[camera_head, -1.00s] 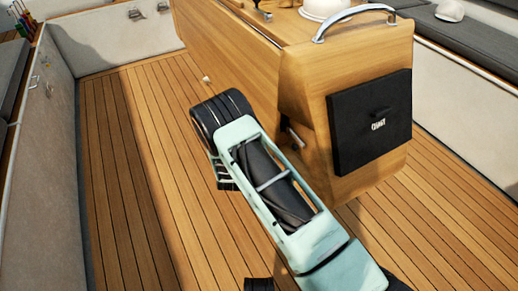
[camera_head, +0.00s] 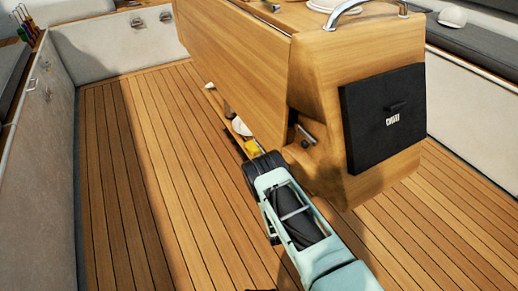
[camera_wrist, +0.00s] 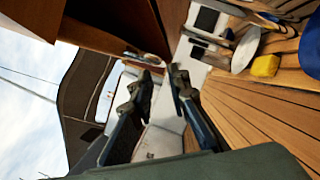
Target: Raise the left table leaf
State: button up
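The left table leaf (camera_head: 235,75) is a wooden panel hanging down along the left side of the cockpit table. My gripper's dark wrist end (camera_head: 265,168) is low beside the table's near left corner, below a small metal latch (camera_head: 306,136). The fingers cannot be made out in the head view. In the wrist view my gripper (camera_wrist: 161,75) shows two dark fingers apart with nothing between them.
A white plate (camera_head: 241,127) and a yellow block (camera_head: 254,148) lie on the floor beside the table. A black bag (camera_head: 385,122) is fixed to the table's near end. The wooden floor (camera_head: 150,180) left of the table is clear.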

aim_at(259, 145)
jog(key=b+x, duration=0.1)
jog(key=x, duration=0.6)
jog(key=shift+w+r+b, duration=0.1)
jog(key=shift+w+b, duration=0.15)
jog(key=shift+b, duration=0.15)
jog(key=shift+c, duration=0.7)
grip_shut()
